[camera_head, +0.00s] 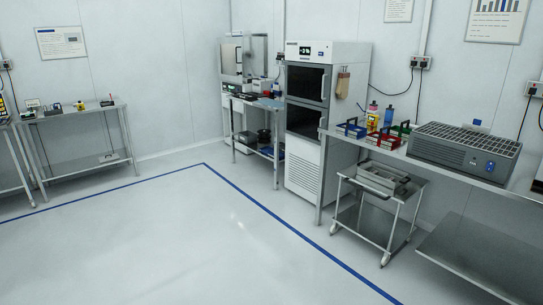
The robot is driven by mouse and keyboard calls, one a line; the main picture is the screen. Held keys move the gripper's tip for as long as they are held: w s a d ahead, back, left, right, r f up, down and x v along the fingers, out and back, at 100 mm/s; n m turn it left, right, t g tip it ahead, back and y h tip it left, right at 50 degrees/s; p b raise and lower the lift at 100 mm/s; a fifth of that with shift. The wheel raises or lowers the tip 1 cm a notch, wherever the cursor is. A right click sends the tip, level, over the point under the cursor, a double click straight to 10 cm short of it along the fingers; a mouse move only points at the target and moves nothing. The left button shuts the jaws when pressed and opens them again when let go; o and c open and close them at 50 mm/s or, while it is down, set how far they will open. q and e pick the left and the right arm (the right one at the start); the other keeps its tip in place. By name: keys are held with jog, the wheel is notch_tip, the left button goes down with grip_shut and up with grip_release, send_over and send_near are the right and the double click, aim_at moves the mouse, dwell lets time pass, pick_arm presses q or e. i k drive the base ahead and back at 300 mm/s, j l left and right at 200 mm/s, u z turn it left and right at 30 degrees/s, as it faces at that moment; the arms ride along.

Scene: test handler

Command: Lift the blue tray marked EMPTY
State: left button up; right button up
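A small blue tray (352,129) with a dark handle stands on the right-hand bench (337,134), near its far left end. It is too small in the picture to read any marking on it. A red tray (383,140) stands to its right, and a green tray (403,129) is behind the red one. Neither of my grippers is in view, and nothing is touching the blue tray.
A large grey machine with a slotted top (464,151) sits farther right on the bench. Bottles (373,116) stand behind the trays. A wheeled cart (384,200) is below, beside a tall white cabinet (309,172). The floor (190,245) at centre and left is clear.

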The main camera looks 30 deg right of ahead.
aim_at(269, 151)
jog(key=i+l+z, duration=0.2)
jog(key=i+z, duration=0.2)
jog(key=i, duration=0.25)
jog(key=i+z, duration=0.25)
jog(key=i, duration=5.6)
jog(key=i+j+z, duration=0.1)
jog(key=i+z, duration=0.3)
jog(key=i, duration=0.15)
jog(key=i+j+z, duration=0.25)
jog(key=i+z, duration=0.15)
jog(key=i+j+z, duration=0.4)
jog(key=i, duration=0.2)
